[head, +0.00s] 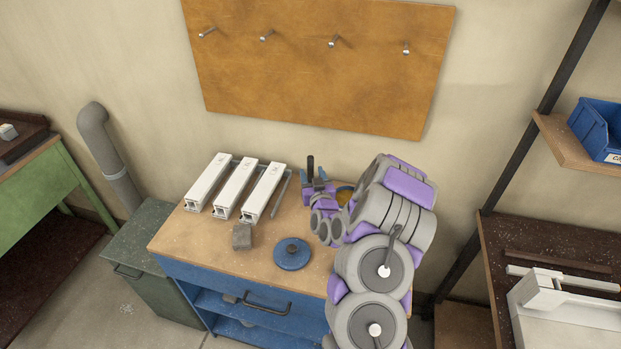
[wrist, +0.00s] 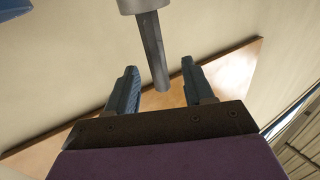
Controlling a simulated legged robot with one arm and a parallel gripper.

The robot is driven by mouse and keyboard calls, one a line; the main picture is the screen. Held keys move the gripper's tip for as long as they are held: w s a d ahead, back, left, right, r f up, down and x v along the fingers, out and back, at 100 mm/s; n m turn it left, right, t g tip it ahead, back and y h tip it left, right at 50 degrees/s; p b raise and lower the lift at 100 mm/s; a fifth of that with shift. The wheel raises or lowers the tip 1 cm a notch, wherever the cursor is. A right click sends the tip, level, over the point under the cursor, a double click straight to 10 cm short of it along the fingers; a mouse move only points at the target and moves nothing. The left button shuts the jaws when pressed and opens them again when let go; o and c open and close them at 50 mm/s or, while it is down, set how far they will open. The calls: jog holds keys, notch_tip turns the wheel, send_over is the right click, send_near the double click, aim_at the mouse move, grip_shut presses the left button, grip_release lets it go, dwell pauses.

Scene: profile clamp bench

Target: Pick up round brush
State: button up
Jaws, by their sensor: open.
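A slim dark upright rod (head: 310,168), seemingly the round brush, stands at the back of the bench in the head view. Its lower part is hidden by my gripper. In the wrist view a grey faceted rod (wrist: 152,52) with a thicker pale collar at the top edge shows in line with the gap between my fingers. I cannot tell whether it is fully between them. My gripper (head: 315,178) is open at the rod; the wrist view shows both blue fingers (wrist: 159,78) apart, with no clear contact on the rod.
Three white profiles (head: 233,188) lie on the wooden bench top (head: 212,256). A grey block (head: 242,236) and a blue disc with a dark knob (head: 291,254) sit in front. A yellow item (head: 344,194) is partly hidden behind my arm. A pegboard (head: 320,70) hangs behind.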

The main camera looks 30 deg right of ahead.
aim_at(311, 169)
jog(key=shift+d+b+x, duration=0.2)
jog(key=shift+b+x, duration=0.35)
jog(key=shift+x, duration=1.65)
grip_shut()
